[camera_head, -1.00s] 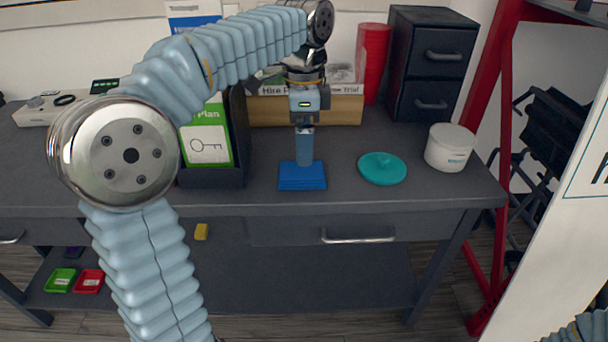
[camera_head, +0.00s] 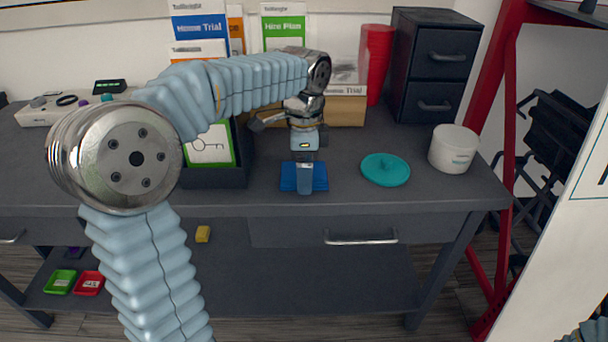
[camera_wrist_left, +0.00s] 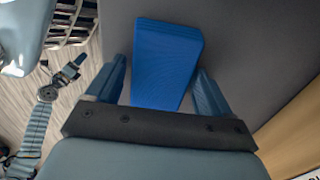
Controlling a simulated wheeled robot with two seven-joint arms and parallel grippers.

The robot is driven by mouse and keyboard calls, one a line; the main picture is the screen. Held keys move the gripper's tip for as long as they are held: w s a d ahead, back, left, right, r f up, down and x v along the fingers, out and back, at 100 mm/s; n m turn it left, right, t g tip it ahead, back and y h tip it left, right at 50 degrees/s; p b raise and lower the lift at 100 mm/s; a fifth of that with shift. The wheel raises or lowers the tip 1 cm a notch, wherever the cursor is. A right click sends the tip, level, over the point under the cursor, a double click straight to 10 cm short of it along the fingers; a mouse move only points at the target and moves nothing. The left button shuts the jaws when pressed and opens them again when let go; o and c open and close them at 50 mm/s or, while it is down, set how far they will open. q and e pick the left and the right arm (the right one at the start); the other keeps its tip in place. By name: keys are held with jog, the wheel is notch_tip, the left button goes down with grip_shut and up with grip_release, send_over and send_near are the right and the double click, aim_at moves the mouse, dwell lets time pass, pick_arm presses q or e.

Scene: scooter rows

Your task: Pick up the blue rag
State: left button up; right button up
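The blue rag (camera_head: 320,178) is a flat, folded blue rectangle lying on the dark workbench near its front edge. My left gripper (camera_head: 305,185) reaches down over the rag from behind, and its light blue finger hides part of it. In the left wrist view the rag (camera_wrist_left: 165,60) shows between and beyond the two spread blue fingers. The left gripper is open, with a gap visible on both sides of the rag. I cannot tell whether the fingertips touch it. My right gripper is not in view.
A teal round lid (camera_head: 385,169) and a white tub (camera_head: 453,148) stand to the right. A dark box (camera_head: 215,177) with a green card is to the left. A wooden box (camera_head: 346,112), red cups (camera_head: 375,65) and a drawer unit (camera_head: 433,65) are behind.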

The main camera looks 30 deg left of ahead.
pick_arm(q)
jog(key=c, duration=0.7)
notch_tip(320, 180, up, 4)
jog(key=shift+s+d+f+p, duration=0.1)
jog(key=shift+f+p, duration=0.1)
jog(key=shift+p, duration=0.1)
jog(key=s+d+r, duration=0.6)
jog(key=s+r, duration=0.3)
jog(key=s, duration=0.3)
jog(key=shift+d+r, duration=0.15)
jog(key=shift+r, duration=0.05)
